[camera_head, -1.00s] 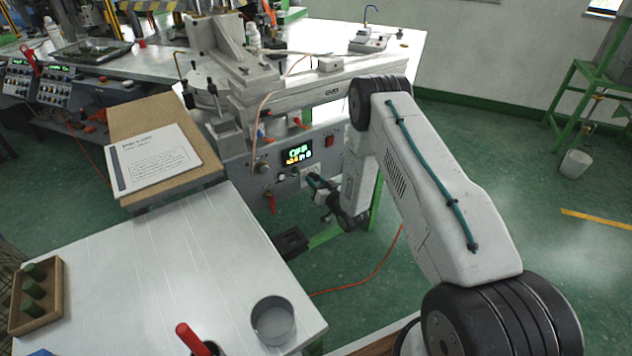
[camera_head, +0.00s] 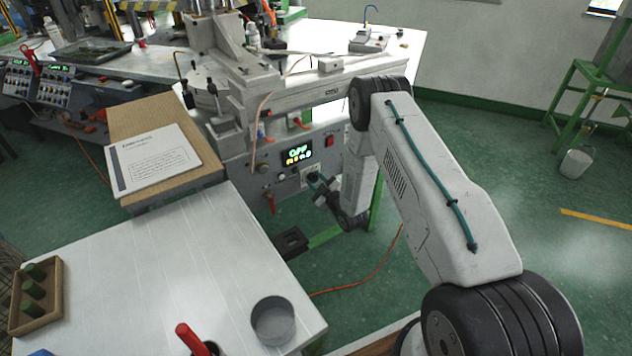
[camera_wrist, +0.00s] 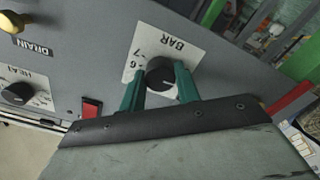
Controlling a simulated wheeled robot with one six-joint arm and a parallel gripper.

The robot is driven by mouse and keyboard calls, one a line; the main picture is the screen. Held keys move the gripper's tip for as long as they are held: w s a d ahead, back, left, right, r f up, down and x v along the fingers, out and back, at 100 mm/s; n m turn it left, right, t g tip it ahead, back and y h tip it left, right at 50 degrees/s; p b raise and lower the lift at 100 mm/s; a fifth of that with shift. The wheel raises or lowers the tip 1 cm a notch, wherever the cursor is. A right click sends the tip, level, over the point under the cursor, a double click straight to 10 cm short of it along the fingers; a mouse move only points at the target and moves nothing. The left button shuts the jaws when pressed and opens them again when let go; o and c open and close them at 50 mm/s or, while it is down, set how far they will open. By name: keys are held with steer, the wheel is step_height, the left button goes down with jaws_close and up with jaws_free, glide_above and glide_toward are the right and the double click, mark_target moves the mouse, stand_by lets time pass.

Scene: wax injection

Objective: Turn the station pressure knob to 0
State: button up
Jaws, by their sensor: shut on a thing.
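The station's front panel (camera_head: 275,178) faces my arm in the head view, with a lit display (camera_head: 298,153) that reads OFF on its upper line. In the wrist view the black pressure knob (camera_wrist: 160,74) sits on a white plate (camera_wrist: 185,45) marked BAR, with the numbers 6 and 7 showing on its left. My gripper (camera_wrist: 161,86) has its two green fingers on either side of the knob, shut on it. The fingers hide part of the plate and scale, and I cannot tell the knob's exact setting. In the head view my gripper (camera_head: 317,184) is at the panel's lower right.
In the wrist view, a HEAT knob (camera_wrist: 17,92), a red switch (camera_wrist: 91,107) and a yellow DRAIN handle (camera_wrist: 12,21) lie left of the pressure knob. In the head view, a white table (camera_head: 190,270) holding a round tin (camera_head: 273,320) stands in front of the station.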

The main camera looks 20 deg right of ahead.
steer(key=shift+n, duration=1.1)
steer(key=o, duration=1)
steer(key=shift+s+d, duration=0.25)
steer(key=shift+s, duration=1.05)
steer(key=shift+s+d, duration=0.3)
steer(key=shift+s, duration=0.95)
steer(key=shift+s+d, duration=0.25)
steer(key=shift+s, duration=1.05)
